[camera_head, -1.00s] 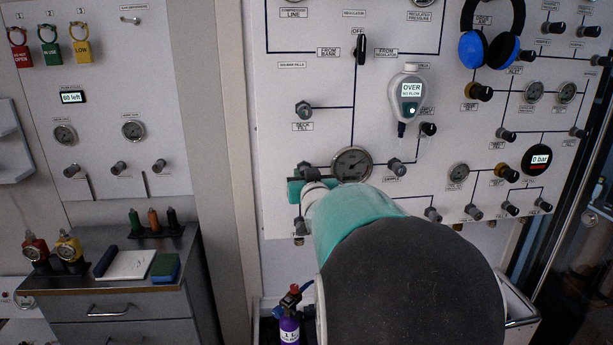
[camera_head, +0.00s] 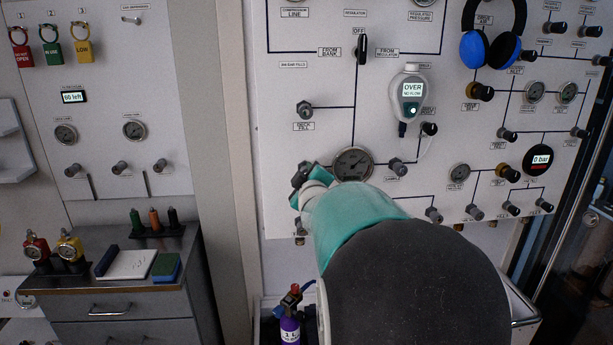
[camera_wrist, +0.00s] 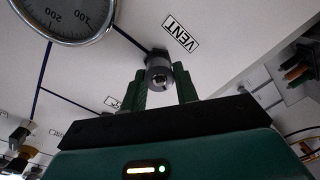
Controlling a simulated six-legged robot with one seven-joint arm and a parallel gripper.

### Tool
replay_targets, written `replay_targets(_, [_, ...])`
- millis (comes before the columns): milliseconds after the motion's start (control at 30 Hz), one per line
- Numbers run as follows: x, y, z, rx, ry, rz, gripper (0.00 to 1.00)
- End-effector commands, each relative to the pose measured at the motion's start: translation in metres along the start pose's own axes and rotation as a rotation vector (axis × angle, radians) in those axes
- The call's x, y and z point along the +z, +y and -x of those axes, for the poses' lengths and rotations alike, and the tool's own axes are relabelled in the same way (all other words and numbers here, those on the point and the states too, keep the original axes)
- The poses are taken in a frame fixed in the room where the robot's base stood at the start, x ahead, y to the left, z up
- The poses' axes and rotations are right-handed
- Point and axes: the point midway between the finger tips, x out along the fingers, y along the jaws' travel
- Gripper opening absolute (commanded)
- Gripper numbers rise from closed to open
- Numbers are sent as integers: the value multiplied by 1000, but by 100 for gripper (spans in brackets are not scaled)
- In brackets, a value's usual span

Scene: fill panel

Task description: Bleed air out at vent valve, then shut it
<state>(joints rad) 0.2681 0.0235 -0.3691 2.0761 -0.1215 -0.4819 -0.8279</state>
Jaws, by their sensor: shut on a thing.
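The vent valve (camera_wrist: 158,73) is a small round metal-ended knob on the white panel, beside a VENT label (camera_wrist: 180,33) in the wrist view. My gripper (camera_wrist: 162,88) has its two green fingers on either side of the knob and is shut on it. In the head view my gripper (camera_head: 303,183) is against the panel, just left of a round dial gauge (camera_head: 352,164). There the gripper and wrist hide the valve. How far the valve is turned I cannot tell.
A grey flow meter reading OVER, NO FLOW (camera_head: 410,92) hangs on the panel above right. Other knobs and gauges surround my arm, such as the deck fill knob (camera_head: 305,110). A purple cylinder (camera_head: 289,325) stands below. A drawer bench (camera_head: 120,280) is at left.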

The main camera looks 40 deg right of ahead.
Motion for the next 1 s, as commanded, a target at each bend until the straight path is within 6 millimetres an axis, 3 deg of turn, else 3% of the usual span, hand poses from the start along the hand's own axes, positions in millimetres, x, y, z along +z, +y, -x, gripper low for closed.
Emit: replay_targets(1000, [1,-3,0,10,-47,937,7])
